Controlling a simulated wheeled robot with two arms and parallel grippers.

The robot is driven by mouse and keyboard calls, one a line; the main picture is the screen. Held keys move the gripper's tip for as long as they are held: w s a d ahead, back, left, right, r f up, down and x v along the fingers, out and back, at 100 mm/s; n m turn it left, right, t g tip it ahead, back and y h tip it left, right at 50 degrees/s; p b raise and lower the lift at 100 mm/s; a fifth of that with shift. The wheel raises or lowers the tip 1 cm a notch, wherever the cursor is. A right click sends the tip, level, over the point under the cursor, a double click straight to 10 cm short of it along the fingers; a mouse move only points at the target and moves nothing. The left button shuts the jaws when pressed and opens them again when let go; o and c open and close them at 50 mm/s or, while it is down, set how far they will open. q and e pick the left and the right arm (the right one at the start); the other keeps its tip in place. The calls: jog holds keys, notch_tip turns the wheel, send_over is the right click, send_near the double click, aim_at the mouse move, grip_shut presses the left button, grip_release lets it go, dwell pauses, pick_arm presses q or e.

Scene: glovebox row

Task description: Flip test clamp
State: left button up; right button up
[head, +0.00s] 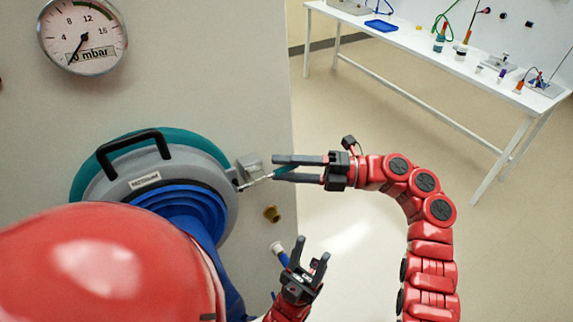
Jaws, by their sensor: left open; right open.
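The clamp (249,166) is a small grey metal block on the panel, at the right edge of the round grey port. A thin metal lever with a teal grip (286,170) reaches right from it. My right gripper (274,168) is open, its two fingers pointing left, one above and one below the teal grip in the picture. Contact cannot be told. My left gripper (311,250) is open below, its fingers pointing up. It is apart from the clamp, and nothing shows between its fingers.
The port has a grey door with a black handle (134,146), a teal rim and a blue ribbed sleeve (195,215). A pressure gauge (82,36) hangs above. A brass knob (272,213) and a white-capped blue part (279,250) are nearby. A white lab bench (400,37) stands behind.

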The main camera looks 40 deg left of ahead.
grip_shut()
jog(key=shift+f, duration=0.1)
dwell(1.2)
